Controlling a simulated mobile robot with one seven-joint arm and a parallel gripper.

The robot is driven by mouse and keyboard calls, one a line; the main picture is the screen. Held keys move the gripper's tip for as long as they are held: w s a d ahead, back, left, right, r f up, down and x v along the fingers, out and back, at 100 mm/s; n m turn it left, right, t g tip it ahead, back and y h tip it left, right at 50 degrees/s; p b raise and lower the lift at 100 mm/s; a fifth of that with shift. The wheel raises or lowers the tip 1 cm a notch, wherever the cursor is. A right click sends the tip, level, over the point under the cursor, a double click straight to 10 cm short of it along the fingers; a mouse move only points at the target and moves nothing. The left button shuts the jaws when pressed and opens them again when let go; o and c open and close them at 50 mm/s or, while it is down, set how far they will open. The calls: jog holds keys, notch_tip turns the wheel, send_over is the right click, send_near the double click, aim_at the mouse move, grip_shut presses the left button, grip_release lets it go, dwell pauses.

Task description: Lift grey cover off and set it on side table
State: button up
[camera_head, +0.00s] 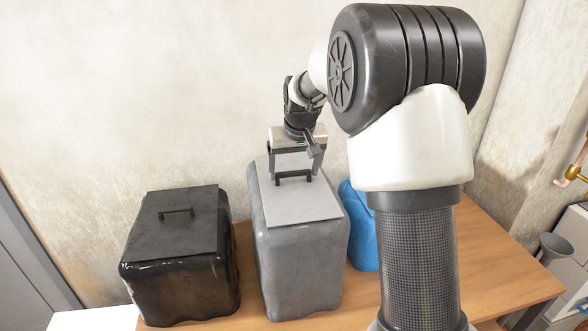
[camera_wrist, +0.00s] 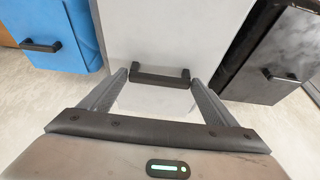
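The grey cover (camera_head: 298,205) lies flat on top of a tall grey bin (camera_head: 300,265). A dark bar handle (camera_head: 294,177) stands on the cover. My gripper (camera_head: 294,176) is over the cover, its two fingers spread wide, one near each end of the handle. In the wrist view, the handle (camera_wrist: 160,77) spans most of the space between the fingertips, and the pale cover (camera_wrist: 155,100) shows below it. I cannot tell whether the fingers touch the handle. A white surface (camera_head: 92,320) at the lower left may be the side table; only its edge shows.
A black bin (camera_head: 180,285) with a handled black cover (camera_head: 172,222) stands left on the wooden table (camera_head: 490,255). A blue bin (camera_head: 358,225) stands right of the grey one, partly hidden by my arm. The concrete wall is close behind.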

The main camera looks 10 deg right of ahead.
jog(key=c, duration=0.7)
jog(key=shift+o, duration=0.2)
notch_tip(320, 180, up, 36)
jog(key=p, duration=0.6)
jog(key=shift+f+p, duration=0.15)
jog(key=shift+p, duration=0.15)
dwell(0.4)
